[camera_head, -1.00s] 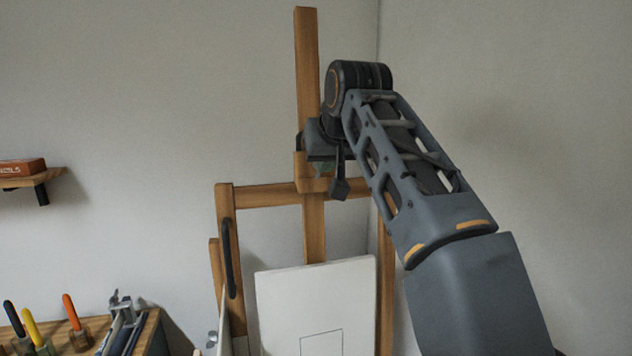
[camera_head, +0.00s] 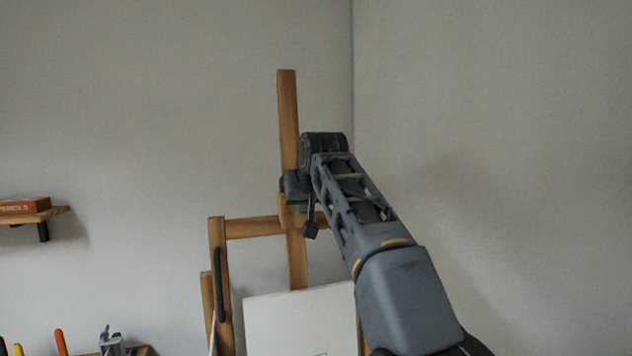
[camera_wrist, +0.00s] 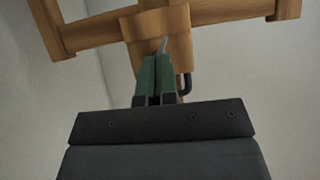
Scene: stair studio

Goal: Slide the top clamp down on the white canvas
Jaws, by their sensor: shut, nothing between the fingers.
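The white canvas (camera_head: 298,318) stands on the wooden easel, its lower part cut off by the head view's edge. The top clamp (camera_head: 290,218) is a wooden block on the easel's mast, above the canvas with a gap between them. It also shows at the top of the wrist view (camera_wrist: 158,28). My gripper (camera_wrist: 158,82) has green fingers, shut and empty, reaching to the clamp's block. I cannot tell whether they touch it. In the head view, my arm and wrist partly hide the gripper and clamp.
The easel's mast (camera_head: 288,115) rises above the clamp, and a crossbar (camera_head: 252,227) runs just beside it. A black hook (camera_wrist: 187,86) shows close to the fingers. A wall shelf (camera_head: 30,215) holds a reddish box. Brushes and tools stand at lower left. The right side is open.

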